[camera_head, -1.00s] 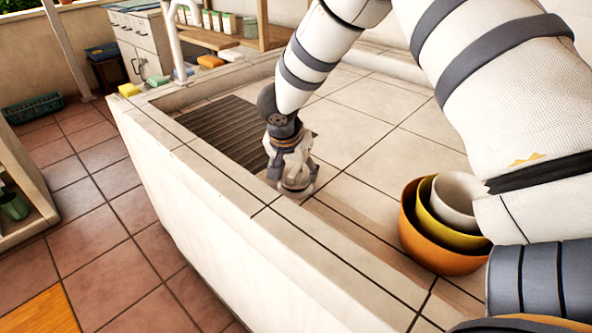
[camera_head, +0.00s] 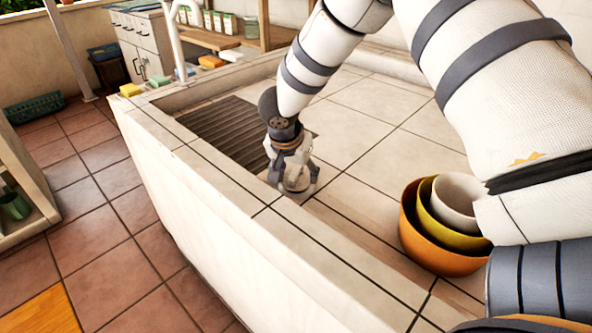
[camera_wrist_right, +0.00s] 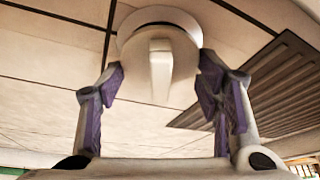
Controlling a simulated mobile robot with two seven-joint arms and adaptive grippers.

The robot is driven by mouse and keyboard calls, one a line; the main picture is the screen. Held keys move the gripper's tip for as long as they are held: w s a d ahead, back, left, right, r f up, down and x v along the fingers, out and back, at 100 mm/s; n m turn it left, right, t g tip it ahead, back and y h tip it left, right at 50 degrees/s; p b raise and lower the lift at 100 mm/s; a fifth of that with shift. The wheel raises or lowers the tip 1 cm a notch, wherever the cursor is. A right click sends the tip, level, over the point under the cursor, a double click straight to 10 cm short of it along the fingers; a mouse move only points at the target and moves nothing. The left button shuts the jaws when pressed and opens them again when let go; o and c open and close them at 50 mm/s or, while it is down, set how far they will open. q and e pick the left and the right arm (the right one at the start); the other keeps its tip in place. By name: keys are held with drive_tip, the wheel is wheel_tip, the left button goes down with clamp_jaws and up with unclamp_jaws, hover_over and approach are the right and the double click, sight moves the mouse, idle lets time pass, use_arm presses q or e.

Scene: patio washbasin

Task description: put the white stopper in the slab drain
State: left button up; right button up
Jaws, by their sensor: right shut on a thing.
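The white stopper (camera_wrist_right: 160,65) is a round white disc with an upright tab, and it shows between my right fingers in the right wrist view. My right gripper (camera_wrist_right: 162,82) is shut on it. In the head view my right gripper (camera_head: 297,188) points down, low over the pale tiled slab (camera_head: 375,135), just right of the dark ribbed grating. The stopper is mostly hidden by the fingers there. The slab drain cannot be made out; I cannot tell whether it lies under the stopper. My left gripper is not in view.
The dark ribbed grating (camera_head: 225,128) lies left of the gripper and also shows in the right wrist view (camera_wrist_right: 275,85). Nested bowls (camera_head: 432,250) stand on the slab at right. A raised tiled rim (camera_head: 215,178) runs along the front. Sponges (camera_head: 131,90) sit at the far corner.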

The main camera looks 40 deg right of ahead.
drive_tip(key=shift+f, duration=0.65)
drive_tip(key=shift+r, duration=0.15)
drive_tip(key=shift+r, duration=0.75)
drive_tip(key=shift+p, duration=0.3)
drive_tip(key=shift+f, duration=0.9)
drive_tip(key=o, duration=0.9)
drive_tip(key=shift+c, duration=0.2)
